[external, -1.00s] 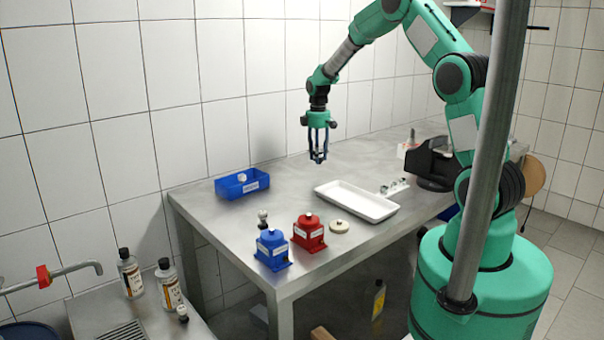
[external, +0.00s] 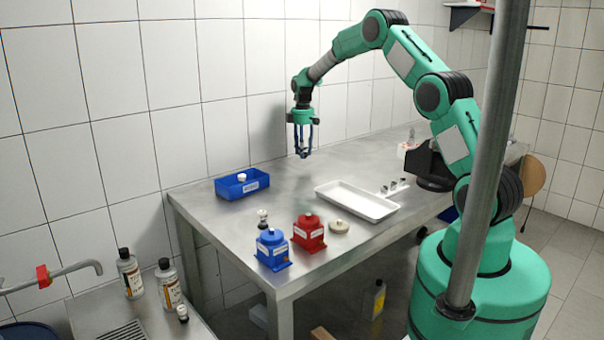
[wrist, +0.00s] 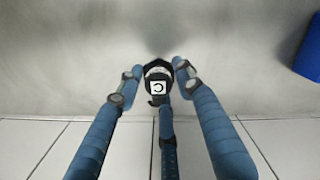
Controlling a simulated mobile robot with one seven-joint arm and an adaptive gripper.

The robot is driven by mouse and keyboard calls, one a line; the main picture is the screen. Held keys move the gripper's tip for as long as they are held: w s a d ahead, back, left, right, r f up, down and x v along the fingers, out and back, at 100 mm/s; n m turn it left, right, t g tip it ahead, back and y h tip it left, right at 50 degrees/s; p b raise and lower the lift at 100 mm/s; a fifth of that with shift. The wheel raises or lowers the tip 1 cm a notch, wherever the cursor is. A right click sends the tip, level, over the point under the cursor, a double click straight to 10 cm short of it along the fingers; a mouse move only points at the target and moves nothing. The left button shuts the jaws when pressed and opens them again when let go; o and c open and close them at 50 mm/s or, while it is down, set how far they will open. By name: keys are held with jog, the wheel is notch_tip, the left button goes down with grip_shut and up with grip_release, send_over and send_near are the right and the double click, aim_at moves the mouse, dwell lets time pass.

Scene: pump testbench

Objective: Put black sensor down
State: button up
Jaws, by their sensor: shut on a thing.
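The black sensor (wrist: 157,76) is between my gripper's fingers in the wrist view. It has a pale ring and a white label with a letter C. My gripper (external: 303,154) is shut on it and points down above the back part of the steel table (external: 290,192), in the air. In the external view the sensor is too small to make out between the fingers. In the wrist view the blue fingers (wrist: 158,80) close around it from several sides.
A blue bin (external: 250,189) with a white piece inside stands left of my gripper; its edge shows in the wrist view (wrist: 310,50). A white tray (external: 356,209), small fittings (external: 394,187), a red pump (external: 308,235), a blue pump (external: 271,253) and a beige disc (external: 339,227) are on the table.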

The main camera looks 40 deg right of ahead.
jog(key=shift+f+b, duration=0.6)
jog(key=shift+f, duration=1.15)
jog(key=o, duration=1.1)
jog(key=shift+f, duration=0.15)
jog(key=shift+o, duration=0.2)
notch_tip(320, 180, up, 12)
jog(key=p, duration=0.3)
jog(key=shift+f, duration=0.1)
jog(key=shift+r, duration=0.25)
